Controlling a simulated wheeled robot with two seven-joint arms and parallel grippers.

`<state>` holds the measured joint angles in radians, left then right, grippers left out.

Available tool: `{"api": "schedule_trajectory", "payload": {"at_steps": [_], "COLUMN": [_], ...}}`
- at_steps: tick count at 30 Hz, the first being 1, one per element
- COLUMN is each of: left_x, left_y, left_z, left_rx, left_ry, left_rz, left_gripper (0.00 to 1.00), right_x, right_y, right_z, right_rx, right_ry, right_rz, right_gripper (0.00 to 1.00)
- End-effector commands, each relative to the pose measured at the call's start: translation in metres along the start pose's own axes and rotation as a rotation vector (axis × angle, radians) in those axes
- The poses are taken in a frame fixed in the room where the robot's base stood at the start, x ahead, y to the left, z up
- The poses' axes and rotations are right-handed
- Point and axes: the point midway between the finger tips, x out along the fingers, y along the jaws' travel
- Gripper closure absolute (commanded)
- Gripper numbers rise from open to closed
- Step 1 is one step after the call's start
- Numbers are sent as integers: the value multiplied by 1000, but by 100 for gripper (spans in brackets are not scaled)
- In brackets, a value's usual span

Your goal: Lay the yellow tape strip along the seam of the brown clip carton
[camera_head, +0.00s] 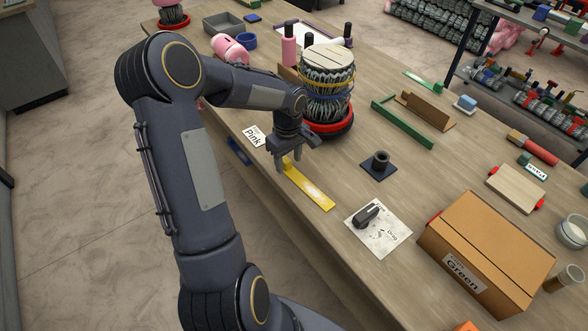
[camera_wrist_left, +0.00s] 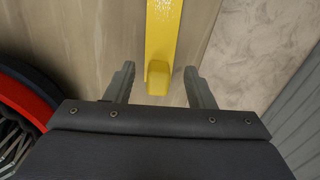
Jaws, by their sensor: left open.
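The yellow tape strip (camera_head: 312,189) lies flat on the wooden table near its front left edge, with a small raised yellow block at its far end. My left gripper (camera_head: 283,166) is above that end, fingers apart. In the left wrist view the strip (camera_wrist_left: 163,40) runs up from between the open fingers (camera_wrist_left: 160,85), and its yellow end block sits between them without visible contact. The brown carton (camera_head: 500,246) with a "Green" label stands at the right front of the table, its top closed with a lengthwise seam. My right gripper is out of view.
A bundle of grey mesh on a red ring base (camera_head: 328,85) stands just behind the left gripper. A wooden board (camera_head: 515,188) lies behind the carton.

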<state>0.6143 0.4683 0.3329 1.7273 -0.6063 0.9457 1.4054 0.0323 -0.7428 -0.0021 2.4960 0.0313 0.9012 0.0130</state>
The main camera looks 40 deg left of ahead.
Motion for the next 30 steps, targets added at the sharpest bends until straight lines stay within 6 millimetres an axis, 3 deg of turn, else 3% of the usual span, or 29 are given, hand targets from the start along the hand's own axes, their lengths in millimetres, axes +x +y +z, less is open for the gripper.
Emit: {"api": "schedule_trajectory", "payload": {"at_steps": [4,11,22,30], "left_x": [13,14,14,12], "left_y": [1,1,1,1], "left_z": [1,1,1,1], "left_rx": [1,2,2,2], "left_ry": [-2,0,0,1], "left_rz": [2,3,2,3], "left_gripper": [51,51,98,99], "right_x": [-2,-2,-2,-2], "right_y": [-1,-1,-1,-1], "right_z": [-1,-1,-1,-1], "right_rx": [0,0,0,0], "right_ry": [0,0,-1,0], "right_rz": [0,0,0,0], "right_gripper": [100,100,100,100]}}
